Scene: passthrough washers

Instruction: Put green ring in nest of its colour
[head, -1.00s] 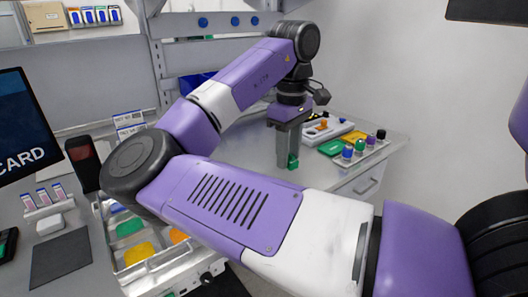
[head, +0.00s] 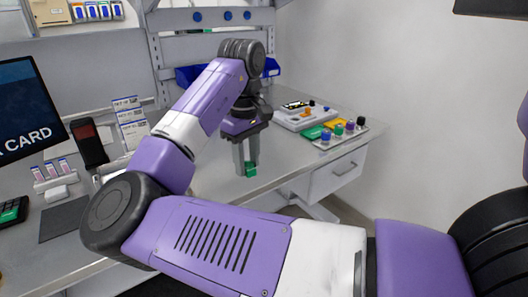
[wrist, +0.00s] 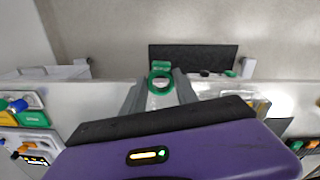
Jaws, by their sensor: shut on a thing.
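My gripper (head: 246,158) points down above the grey bench, its two fingers shut on the green ring (head: 251,169). In the wrist view the green ring (wrist: 160,84) is a round loop with an open middle, held between the fingertips (wrist: 160,92). The ring appears above the bench surface. I cannot make out a green nest for certain. A flat green piece (head: 312,132) lies at the right of the bench, away from my gripper; it also shows in the wrist view (wrist: 32,118).
A rack of coloured knobs (head: 340,135) stands by the bench's right edge, beside a pale tray (head: 303,116). A blue bin (head: 190,78) is at the back. Card boxes (head: 130,120), a card reader (head: 88,145) and a dark mat (head: 64,219) are at left.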

